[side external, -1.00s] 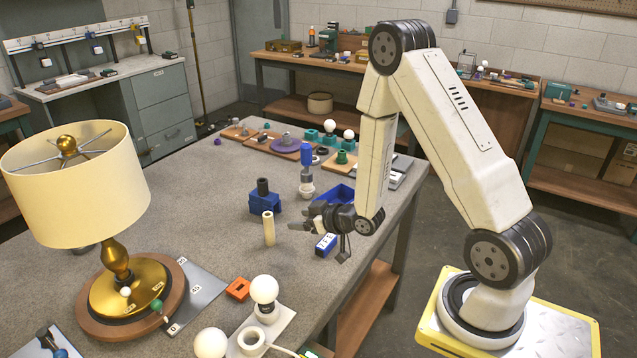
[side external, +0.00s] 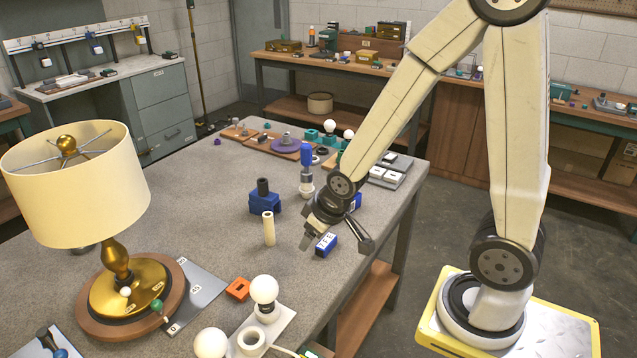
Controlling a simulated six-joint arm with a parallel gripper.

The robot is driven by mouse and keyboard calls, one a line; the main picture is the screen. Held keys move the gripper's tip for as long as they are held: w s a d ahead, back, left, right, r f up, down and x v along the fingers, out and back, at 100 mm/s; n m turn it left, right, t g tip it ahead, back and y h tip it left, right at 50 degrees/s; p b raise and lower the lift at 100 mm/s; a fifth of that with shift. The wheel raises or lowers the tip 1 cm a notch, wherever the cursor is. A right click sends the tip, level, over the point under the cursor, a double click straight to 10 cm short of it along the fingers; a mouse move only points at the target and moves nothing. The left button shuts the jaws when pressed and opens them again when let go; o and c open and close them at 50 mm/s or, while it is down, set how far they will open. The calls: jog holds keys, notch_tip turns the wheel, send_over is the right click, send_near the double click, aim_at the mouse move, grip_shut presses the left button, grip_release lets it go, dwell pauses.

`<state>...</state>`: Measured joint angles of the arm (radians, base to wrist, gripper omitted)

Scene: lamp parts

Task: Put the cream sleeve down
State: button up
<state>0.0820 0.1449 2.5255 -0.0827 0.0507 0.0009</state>
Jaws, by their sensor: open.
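The cream sleeve (side external: 268,229) stands upright on the grey bench top, in the middle of the side external view. Nothing holds it. My gripper (side external: 337,243) is to the right of the sleeve, clear of it, with its dark fingers spread apart and pointing down.
A blue holder with a dark cylinder (side external: 264,197) stands just behind the sleeve. A blue-topped tool (side external: 306,170) stands behind my gripper. A lamp (side external: 118,270), an orange block (side external: 238,290) and white bulbs (side external: 264,290) are in front. The bench left of the sleeve is clear.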

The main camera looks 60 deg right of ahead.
jog(key=s+a, duration=0.1)
jog(key=s+a+r+g, duration=0.1)
jog(key=s, duration=0.1)
jog(key=s+r+g, duration=0.1)
jog(key=shift+s+a, duration=0.3)
jog(key=shift+a, duration=0.1)
jog(key=shift+f, duration=0.1)
dwell(0.8)
